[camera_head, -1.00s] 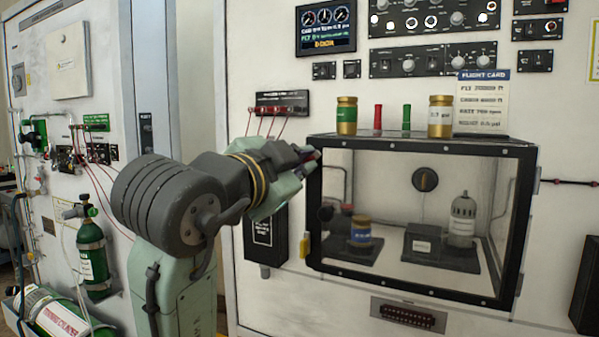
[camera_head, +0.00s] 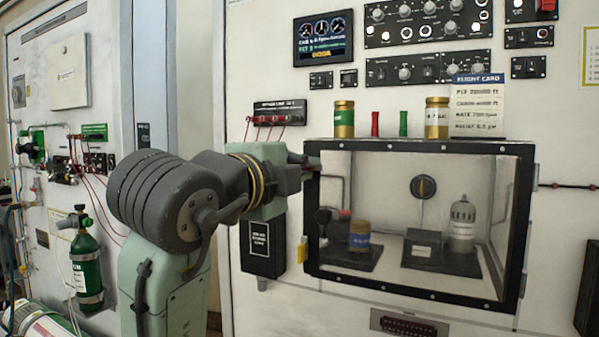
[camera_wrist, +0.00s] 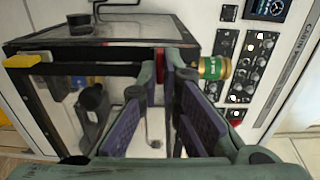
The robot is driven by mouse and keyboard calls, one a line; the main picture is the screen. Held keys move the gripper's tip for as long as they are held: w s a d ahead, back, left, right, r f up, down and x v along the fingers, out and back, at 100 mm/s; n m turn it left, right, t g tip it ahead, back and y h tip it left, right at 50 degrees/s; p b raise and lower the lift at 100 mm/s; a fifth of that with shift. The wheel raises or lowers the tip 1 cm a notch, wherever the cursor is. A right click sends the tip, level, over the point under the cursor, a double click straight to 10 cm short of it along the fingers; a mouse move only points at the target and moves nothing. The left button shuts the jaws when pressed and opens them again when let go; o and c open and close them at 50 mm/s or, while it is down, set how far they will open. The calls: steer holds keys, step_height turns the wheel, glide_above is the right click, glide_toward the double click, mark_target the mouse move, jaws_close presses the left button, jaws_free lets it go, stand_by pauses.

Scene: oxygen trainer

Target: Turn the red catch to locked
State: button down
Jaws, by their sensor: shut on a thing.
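The red catch (camera_wrist: 160,63) sits on the front edge of the clear box's black frame, and only a small part of it shows between my fingertips in the wrist view. My gripper (camera_wrist: 160,72) is shut on the catch, one finger on each side. In the head view my gripper (camera_head: 308,167) is at the upper left edge of the clear box (camera_head: 420,145), and it hides the catch there. I cannot tell the catch's exact angle.
A yellow catch (camera_head: 302,249) is lower on the same edge and also shows in the wrist view (camera_wrist: 22,61). A black unit (camera_head: 262,245) hangs left of the box.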

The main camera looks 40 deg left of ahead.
stand_by(0.4)
steer(key=c, duration=1.8)
jaws_free()
steer(key=shift+s, duration=0.1)
steer(key=v, duration=1.2)
steer(key=shift+d, duration=0.1)
